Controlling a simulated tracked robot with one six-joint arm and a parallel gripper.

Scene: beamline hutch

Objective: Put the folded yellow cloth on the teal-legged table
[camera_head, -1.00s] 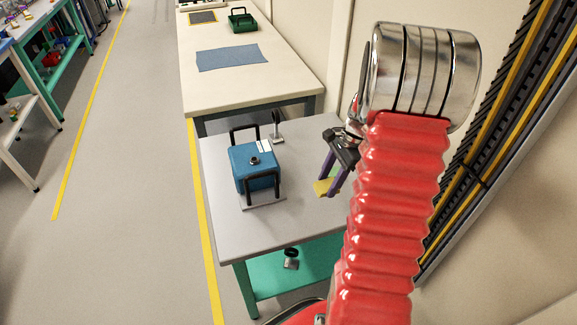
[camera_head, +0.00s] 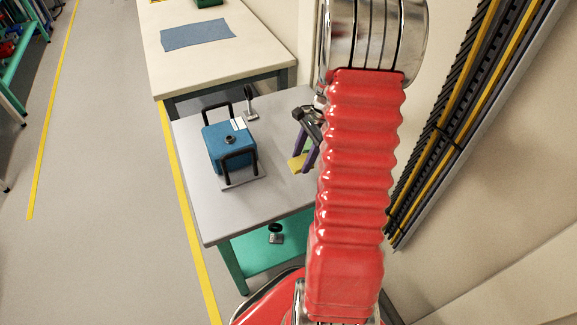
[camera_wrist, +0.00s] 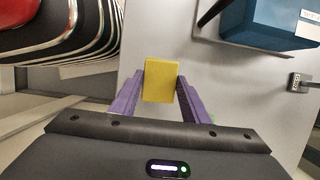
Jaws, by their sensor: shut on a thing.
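The folded yellow cloth (camera_wrist: 160,81) is a small yellow block between the purple fingers of my gripper (camera_wrist: 161,84) in the wrist view. My gripper is shut on it. In the head view the cloth (camera_head: 296,163) shows beside my red arm, partly hidden, over the right part of the grey tabletop. The teal-legged table (camera_head: 200,190) has a grey top and a teal lower shelf. I cannot tell whether the cloth touches the top. My gripper (camera_head: 303,158) is right of the blue box.
A blue box with black handles (camera_head: 228,148) stands on the table, with a small black-handled item (camera_head: 251,104) behind it. A small device (camera_head: 275,234) sits on the lower shelf. A cream bench with a blue mat (camera_head: 198,35) stands behind. Cables (camera_head: 445,130) run along the right wall.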

